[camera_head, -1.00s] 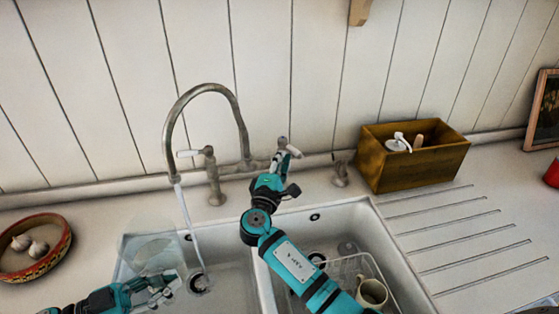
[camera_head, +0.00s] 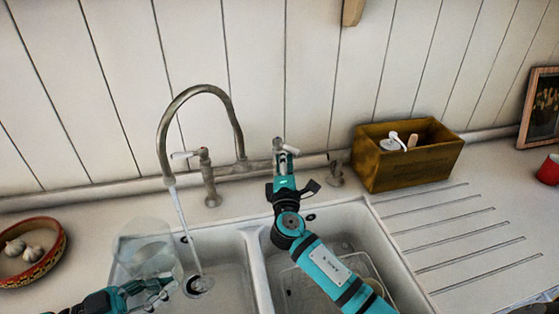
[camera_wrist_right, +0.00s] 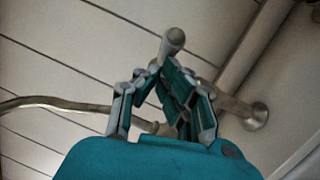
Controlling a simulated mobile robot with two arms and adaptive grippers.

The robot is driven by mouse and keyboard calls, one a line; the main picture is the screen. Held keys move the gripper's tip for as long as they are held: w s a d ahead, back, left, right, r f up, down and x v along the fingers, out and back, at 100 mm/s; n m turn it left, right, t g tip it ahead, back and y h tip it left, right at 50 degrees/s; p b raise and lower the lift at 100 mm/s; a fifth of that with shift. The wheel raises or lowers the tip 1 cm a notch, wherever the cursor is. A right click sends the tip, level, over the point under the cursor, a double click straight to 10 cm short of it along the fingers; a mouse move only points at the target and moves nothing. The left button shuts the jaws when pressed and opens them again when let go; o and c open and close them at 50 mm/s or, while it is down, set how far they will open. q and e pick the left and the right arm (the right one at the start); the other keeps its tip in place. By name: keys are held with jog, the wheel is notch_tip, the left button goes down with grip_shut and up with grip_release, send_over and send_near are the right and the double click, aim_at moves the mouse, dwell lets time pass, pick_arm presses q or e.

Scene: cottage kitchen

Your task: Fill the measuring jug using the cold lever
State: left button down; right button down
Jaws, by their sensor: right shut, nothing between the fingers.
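The clear measuring jug (camera_head: 146,248) is over the left basin's near-left side, at my left gripper (camera_head: 168,287). The fingers appear closed on its lower part, though the transparent wall makes contact hard to see. Water runs from the curved tap spout (camera_head: 169,180) and falls to the right of the jug, down to the basin's drain. The left lever (camera_head: 184,155) points left. My right gripper (camera_head: 284,163) is shut and empty at the right lever (camera_head: 290,149). In the right wrist view, a rounded knob (camera_wrist_right: 173,40) shows just beyond the closed fingertips (camera_wrist_right: 165,75).
The right basin holds a wire rack (camera_head: 300,290), partly behind my right arm. A wooden box (camera_head: 412,165) with a pump bottle stands right of the tap. A bowl of garlic (camera_head: 45,262) is at left. The ribbed drainboard (camera_head: 460,235) is clear.

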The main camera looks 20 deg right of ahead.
aim_at(300, 155)
jog(key=d+n+y, duration=0.1)
jog(key=n+y, duration=0.1)
jog(key=y, duration=0.1)
jog(key=d+n+t+y, duration=0.1)
jog(key=y, duration=0.2)
jog(key=d+n+y, duration=0.2)
jog(key=y, duration=0.1)
jog(key=shift+w+n+t, duration=0.15)
jog(key=shift+n+t, duration=0.15)
jog(key=n+y, duration=0.2)
jog(key=y, duration=0.1)
jog(key=shift+d+r+y, duration=0.1)
jog(key=shift+d+y, duration=0.2)
jog(key=shift+d, duration=0.05)
jog(key=shift+w+d+g, duration=0.2)
jog(key=shift+w+d, duration=0.2)
jog(key=shift+d, duration=0.2)
jog(key=shift+w+d+g, duration=0.2)
jog(key=shift+w+d, duration=0.2)
jog(key=shift+d, duration=0.15)
